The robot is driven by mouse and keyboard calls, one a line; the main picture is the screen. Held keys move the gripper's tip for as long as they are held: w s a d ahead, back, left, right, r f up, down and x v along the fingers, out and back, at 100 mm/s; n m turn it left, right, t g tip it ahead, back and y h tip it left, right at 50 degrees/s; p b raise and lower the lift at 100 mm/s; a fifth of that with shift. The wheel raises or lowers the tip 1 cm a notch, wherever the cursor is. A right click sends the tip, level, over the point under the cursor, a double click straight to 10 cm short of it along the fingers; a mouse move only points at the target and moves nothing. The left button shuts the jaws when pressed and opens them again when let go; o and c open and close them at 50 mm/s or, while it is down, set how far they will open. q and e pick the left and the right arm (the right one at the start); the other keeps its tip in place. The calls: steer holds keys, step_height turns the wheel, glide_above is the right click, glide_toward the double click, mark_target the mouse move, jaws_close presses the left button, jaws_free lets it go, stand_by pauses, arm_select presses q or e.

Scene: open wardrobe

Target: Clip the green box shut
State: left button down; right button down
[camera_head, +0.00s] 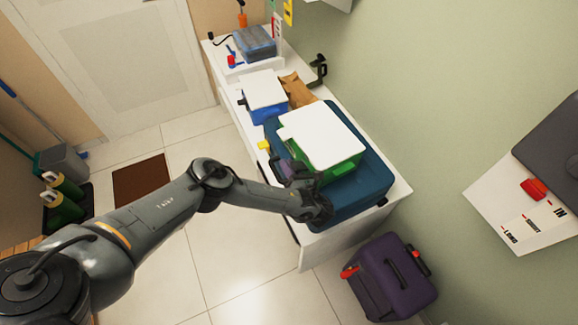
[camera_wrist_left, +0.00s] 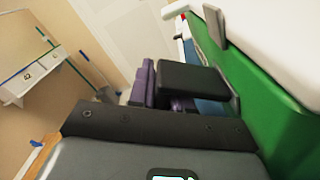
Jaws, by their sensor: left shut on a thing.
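The green box (camera_head: 345,168) with a white lid (camera_head: 322,136) sits on the teal case on the white cabinet; the lid lies on top of it. In the left wrist view its green wall (camera_wrist_left: 265,110) and the lid's edge (camera_wrist_left: 265,22) fill the right side. A grey clip (camera_wrist_left: 215,25) shows at the rim there, standing off the wall. My right gripper is not in view.
The teal case (camera_head: 345,198) lies under the box. A blue box with a white lid (camera_head: 265,90) and a brown paper bag (camera_head: 297,90) stand behind. A purple suitcase (camera_head: 392,278) stands on the floor at the right.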

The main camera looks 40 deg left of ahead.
mark_target(294, 162)
arm_select(q)
steer(key=shift+w+d+r+m+p, duration=0.1)
steer(key=shift+r+m+p, duration=0.3)
steer(key=shift+m+p, duration=0.3)
steer(key=shift+w+r+m+p, duration=0.1)
steer(key=shift+r+m+p, duration=0.25)
steer(key=shift+m+p, duration=0.35)
steer(key=m, duration=0.1)
steer(key=r+m, duration=0.1)
steer(key=shift+w+d+m+p, duration=0.1)
steer(key=shift+w+m+p, duration=0.15)
steer(key=shift+m+p, duration=0.15)
steer(key=m, duration=0.2)
steer(key=shift+w+d+r+m, duration=0.15)
steer(key=shift+w+r+m, duration=0.1)
steer(key=shift+w+m, duration=0.1)
steer(key=shift+w+d+r+m, duration=0.15)
steer(key=shift+w+m, duration=0.1)
steer(key=shift+m, duration=0.45)
steer(key=shift+w+a+r+m, duration=0.1)
steer(key=shift+w+r+m, duration=0.1)
steer(key=shift+m, duration=0.45)
steer(key=c, duration=1.1)
jaws_free()
steer(key=shift+c, duration=0.2)
